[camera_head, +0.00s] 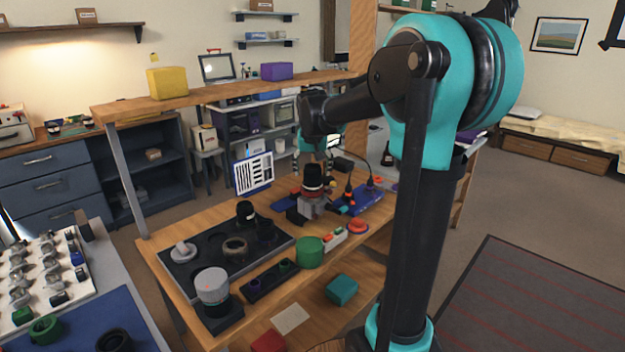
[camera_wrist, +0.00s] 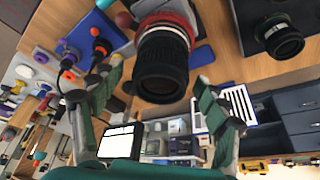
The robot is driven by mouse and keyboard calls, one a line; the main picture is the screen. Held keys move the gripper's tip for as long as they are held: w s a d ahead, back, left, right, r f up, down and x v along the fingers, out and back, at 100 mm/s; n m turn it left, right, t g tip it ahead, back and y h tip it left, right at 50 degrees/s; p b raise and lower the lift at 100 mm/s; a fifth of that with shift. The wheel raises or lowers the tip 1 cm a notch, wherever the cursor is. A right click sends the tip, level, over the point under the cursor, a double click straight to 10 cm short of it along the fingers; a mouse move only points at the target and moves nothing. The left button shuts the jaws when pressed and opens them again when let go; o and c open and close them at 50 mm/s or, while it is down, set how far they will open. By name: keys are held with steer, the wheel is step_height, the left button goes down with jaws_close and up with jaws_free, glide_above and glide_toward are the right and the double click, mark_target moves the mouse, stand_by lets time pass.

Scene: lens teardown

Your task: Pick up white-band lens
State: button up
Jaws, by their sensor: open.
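My gripper (camera_wrist: 161,84) is open, with its two green-padded fingers on either side of a black ribbed lens (camera_wrist: 163,68) in the wrist view. I see a gap on both sides of the lens. This lens has a red ring and a thin pale line near it. In the head view, the black lens (camera_head: 313,177) stands upright on a grey holder (camera_head: 314,207), just below my gripper (camera_head: 322,150). Another black lens (camera_wrist: 284,40) is at the upper right of the wrist view. I cannot tell clearly which lens carries the white band.
A dark tray (camera_head: 186,263) with several lens parts lies on the wooden bench. A grey-white cylinder (camera_head: 212,286) stands at the bench's front left. A green cylinder (camera_head: 310,252) and a blue stand (camera_head: 365,200) are close to the holder. A striped display panel (camera_head: 252,174) stands behind.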

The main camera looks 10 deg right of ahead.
steer(key=shift+f, duration=0.1)
steer(key=shift+c, duration=0.3)
steer(key=c, duration=1.4)
steer(key=shift+c, duration=0.4)
